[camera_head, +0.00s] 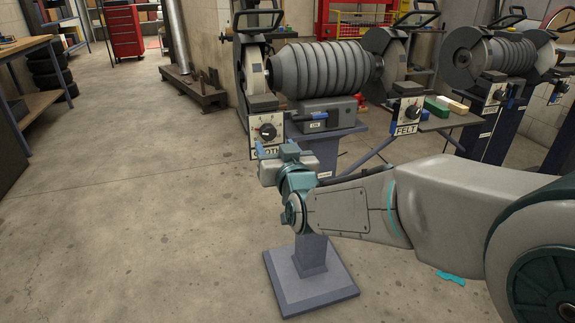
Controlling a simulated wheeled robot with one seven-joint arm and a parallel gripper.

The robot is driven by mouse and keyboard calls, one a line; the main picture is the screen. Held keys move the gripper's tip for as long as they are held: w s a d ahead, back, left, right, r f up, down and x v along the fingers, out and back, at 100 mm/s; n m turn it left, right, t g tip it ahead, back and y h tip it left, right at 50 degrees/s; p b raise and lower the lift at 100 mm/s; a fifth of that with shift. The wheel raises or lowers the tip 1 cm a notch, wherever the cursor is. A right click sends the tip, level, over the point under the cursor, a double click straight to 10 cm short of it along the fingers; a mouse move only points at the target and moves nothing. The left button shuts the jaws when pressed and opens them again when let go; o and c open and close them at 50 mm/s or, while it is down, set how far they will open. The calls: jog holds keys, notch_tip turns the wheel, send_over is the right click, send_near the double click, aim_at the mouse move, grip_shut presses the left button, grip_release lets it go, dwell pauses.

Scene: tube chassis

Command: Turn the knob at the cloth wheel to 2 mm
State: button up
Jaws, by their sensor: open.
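The knob (267,131) is a round dark dial on a white plate, on a box below the cloth wheel (256,72) at the left of the buffing machine. The dial's marks are too small to read. My gripper (274,150) is just below and in front of the knob in the picture, with its blue-grey fingers apart and pointing toward the plate. Nothing shows between them. I cannot tell whether it touches the plate.
A second box with a dial and a FELT sign (407,116) hangs at the right of the same machine. A grey motor housing (325,68) lies between the wheels. Another machine (497,55) stands at the right. The pedestal base (308,278) is below my arm. Floor at left is clear.

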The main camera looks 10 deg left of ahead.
jog(key=v, duration=0.9)
jog(key=shift+p, duration=0.45)
jog(key=shift+r, duration=0.1)
jog(key=s+d+r+m+g+h+p, duration=0.1)
jog(key=d+r+g+h+p, duration=0.25)
jog(key=d+p, duration=0.45)
jog(key=s+d+r+m+g+h+p, duration=0.1)
jog(key=d+r+m+g+h+p, duration=0.1)
jog(key=d+r+h+p, duration=0.4)
jog(key=s+d+r+m+g+p, duration=0.1)
jog(key=s+d+r+g+p, duration=0.1)
jog(key=s+d+p, duration=0.4)
jog(key=s+d+r+m+g+p, duration=0.1)
jog(key=s+d+r+g+p, duration=0.2)
jog(key=s+d+g+p, duration=0.2)
jog(key=shift+s+d+r+m+p, duration=0.3)
jog(key=shift+s+d+p, duration=0.75)
jog(key=shift+p, duration=0.45)
jog(key=shift+w, duration=0.1)
